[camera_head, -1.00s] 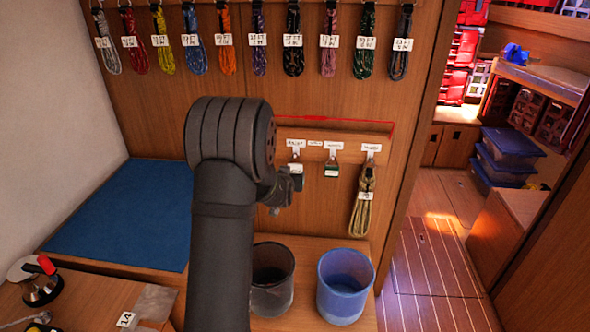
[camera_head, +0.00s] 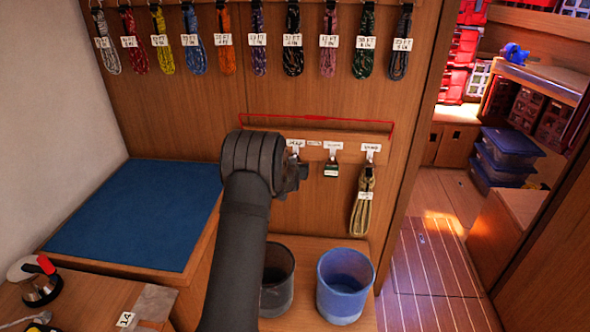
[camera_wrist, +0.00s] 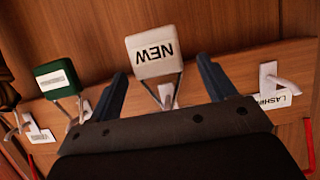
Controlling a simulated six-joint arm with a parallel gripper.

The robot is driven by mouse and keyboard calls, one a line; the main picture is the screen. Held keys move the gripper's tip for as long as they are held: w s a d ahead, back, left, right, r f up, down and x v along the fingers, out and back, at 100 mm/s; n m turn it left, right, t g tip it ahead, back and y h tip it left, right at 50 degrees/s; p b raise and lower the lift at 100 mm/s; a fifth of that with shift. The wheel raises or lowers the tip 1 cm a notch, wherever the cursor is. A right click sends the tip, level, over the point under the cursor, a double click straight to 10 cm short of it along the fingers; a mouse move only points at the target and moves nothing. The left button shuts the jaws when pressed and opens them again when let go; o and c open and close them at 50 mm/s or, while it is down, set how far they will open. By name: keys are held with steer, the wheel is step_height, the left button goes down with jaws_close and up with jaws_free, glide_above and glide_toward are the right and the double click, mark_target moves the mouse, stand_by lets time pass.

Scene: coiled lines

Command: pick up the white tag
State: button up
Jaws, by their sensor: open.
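The white tag (camera_wrist: 155,54) shows in the wrist view, marked "NEW" and upside down in the picture. It hangs by a cord or wire at a white hook (camera_wrist: 167,95) on the wooden rail. My gripper (camera_wrist: 161,71) is open, with one dark finger on each side of the tag and its cord. I cannot tell whether a finger touches it. In the head view my gripper (camera_head: 299,174) is in front of the rail, at the left hook, and the white tag cannot be made out there.
A green tag (camera_wrist: 58,80) hangs at the neighbouring hook, also seen in the head view (camera_head: 331,169). An empty hook (camera_wrist: 280,82) is on the other side. A tan coil (camera_head: 362,205) hangs to the right. A dark bucket (camera_head: 279,285) and a blue bucket (camera_head: 344,287) stand below.

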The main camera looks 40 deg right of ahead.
steer(key=shift+x, duration=1.3)
steer(key=c, duration=1.1)
steer(key=shift+o, duration=0.2)
steer(key=shift+s+r, duration=0.1)
steer(key=shift+r, duration=0.05)
steer(key=r+v, duration=0.1)
steer(key=v, duration=1.4)
steer(key=shift+r, duration=0.55)
